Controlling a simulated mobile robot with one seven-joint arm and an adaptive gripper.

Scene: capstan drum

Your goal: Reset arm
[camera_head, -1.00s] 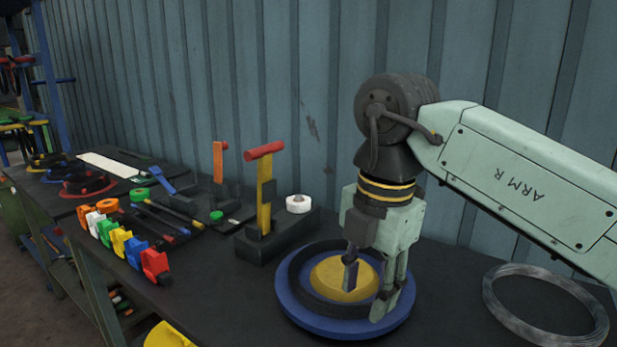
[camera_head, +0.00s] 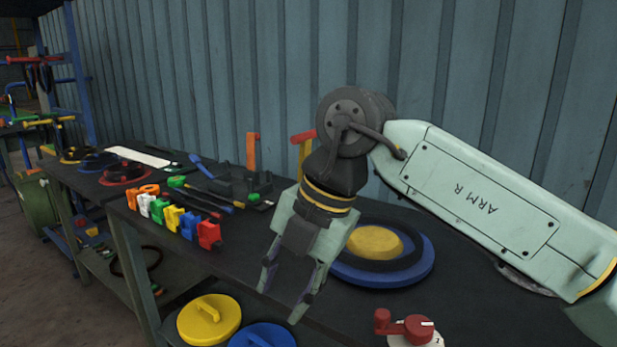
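My gripper (camera_head: 281,303) hangs from my pale green arm in the centre of the view, tilted down and to the left. Its two fingers are apart and I see nothing between them. It is in front and to the left of the round drum, which has a blue rim (camera_head: 412,268), a black ring and a yellow centre (camera_head: 374,241). The drum lies flat on the dark bench, and my gripper hides part of its left edge. The fingertips appear above the bench's front part, clear of the drum.
Several coloured clamps (camera_head: 178,217) stand in a row to the left. A yellow-and-red T-handle (camera_head: 303,146) is partly hidden behind my wrist. A yellow lid (camera_head: 209,317), a blue lid (camera_head: 262,337) and a red knob (camera_head: 412,329) are at the front. A corrugated wall (camera_head: 230,80) closes the back.

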